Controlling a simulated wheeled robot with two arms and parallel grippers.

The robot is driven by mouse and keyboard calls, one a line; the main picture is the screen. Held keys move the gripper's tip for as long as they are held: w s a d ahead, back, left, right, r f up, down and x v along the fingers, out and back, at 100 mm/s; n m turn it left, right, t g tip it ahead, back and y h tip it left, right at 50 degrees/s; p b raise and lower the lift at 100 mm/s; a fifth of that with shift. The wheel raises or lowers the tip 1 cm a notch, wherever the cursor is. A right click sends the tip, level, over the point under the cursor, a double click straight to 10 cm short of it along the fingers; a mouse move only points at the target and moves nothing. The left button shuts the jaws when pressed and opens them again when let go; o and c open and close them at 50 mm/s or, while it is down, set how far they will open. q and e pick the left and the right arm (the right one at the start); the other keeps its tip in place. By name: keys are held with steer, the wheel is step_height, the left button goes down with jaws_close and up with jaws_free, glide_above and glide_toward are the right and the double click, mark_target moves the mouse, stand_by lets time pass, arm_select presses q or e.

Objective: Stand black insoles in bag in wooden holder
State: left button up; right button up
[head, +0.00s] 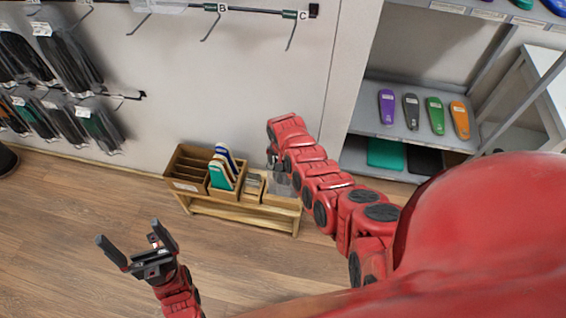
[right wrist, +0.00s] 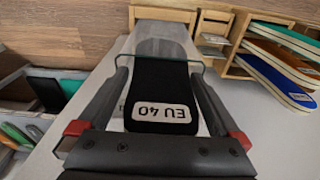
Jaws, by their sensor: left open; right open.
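The wooden holder (head: 185,186) stands on a low bench by the wall. The black insoles (right wrist: 160,85), labelled EU 40, are in a clear bag between the fingers of my right gripper (right wrist: 158,68). The bag's far end reaches the holder's wooden frame (right wrist: 165,14); whether it sits inside a compartment I cannot tell. In the head view the clear bag (head: 283,186) shows at the holder's right part, and the right gripper is mostly hidden by its arm. My left gripper (head: 130,234) is open and empty, left of the bench.
Bagged dark insoles (head: 70,60) hang on wall hooks at the left. Empty hooks marked B and C are above the bench. A grey shelf (head: 380,128) at the right bears purple, grey, green and orange insoles. The floor in front of the bench is clear.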

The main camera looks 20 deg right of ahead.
steer(key=shift+r, duration=0.2)
steer(key=r, duration=0.9)
steer(key=s+a+r+b, duration=0.1)
steer(key=r, duration=0.3)
steer(key=shift+s+r, duration=0.1)
steer(key=shift+r, duration=0.3)
steer(key=r+p, duration=0.3)
steer(key=shift+s+a, duration=0.1)
steer(key=shift+s, duration=0.2)
